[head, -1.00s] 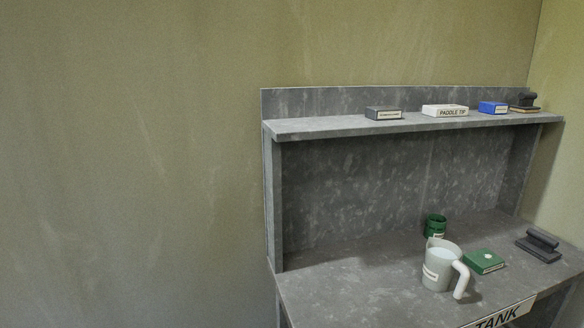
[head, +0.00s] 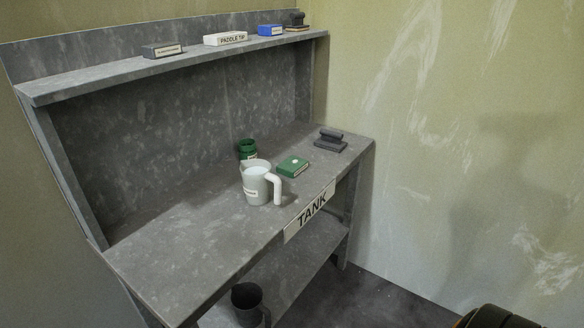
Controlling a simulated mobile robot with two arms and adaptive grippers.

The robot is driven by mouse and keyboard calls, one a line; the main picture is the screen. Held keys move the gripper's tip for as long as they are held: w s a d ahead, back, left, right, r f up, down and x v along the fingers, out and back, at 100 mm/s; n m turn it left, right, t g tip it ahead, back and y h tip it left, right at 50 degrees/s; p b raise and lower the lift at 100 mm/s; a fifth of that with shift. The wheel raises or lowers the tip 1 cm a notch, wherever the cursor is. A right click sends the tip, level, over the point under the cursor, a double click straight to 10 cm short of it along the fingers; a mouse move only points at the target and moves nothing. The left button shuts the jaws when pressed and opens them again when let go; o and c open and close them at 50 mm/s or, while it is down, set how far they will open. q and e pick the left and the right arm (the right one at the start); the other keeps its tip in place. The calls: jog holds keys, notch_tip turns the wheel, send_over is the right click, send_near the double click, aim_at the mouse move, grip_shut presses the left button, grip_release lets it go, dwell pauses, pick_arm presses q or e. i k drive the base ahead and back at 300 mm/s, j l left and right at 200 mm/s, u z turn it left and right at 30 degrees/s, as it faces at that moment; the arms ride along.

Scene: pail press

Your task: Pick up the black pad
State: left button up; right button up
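A flat dark grey-black box (head: 162,50) with a pale label, which looks like the black pad, lies at the left on the upper shelf; its label is too small to read. A blue pad-like box (head: 270,30) and a white box marked PADDLE TIP (head: 226,39) lie to its right on the shelf. A green pad-like box (head: 293,166) lies on the worktop. A dark block with a handle (head: 330,141) sits at the worktop's right end, and a similar dark-handled one (head: 297,21) at the shelf's right end. Neither of my grippers is in view.
The grey bench (head: 165,250) carries a TANK sign (head: 311,206) on its front edge. A white jug (head: 256,184) and a green cup (head: 247,148) stand on the worktop; its left part is clear. A dark mug (head: 246,300) stands on the lower shelf.

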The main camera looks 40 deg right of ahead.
aim_at(330, 141)
jog(key=z, duration=1.5)
jog(key=u, duration=0.45)
jog(key=i+l+u, duration=0.2)
jog(key=u, duration=0.2)
jog(key=i+l+u, duration=0.15)
jog(key=l+u, duration=0.25)
jog(key=i+l+u, duration=0.15)
jog(key=l+u, duration=0.25)
jog(key=j, duration=0.1)
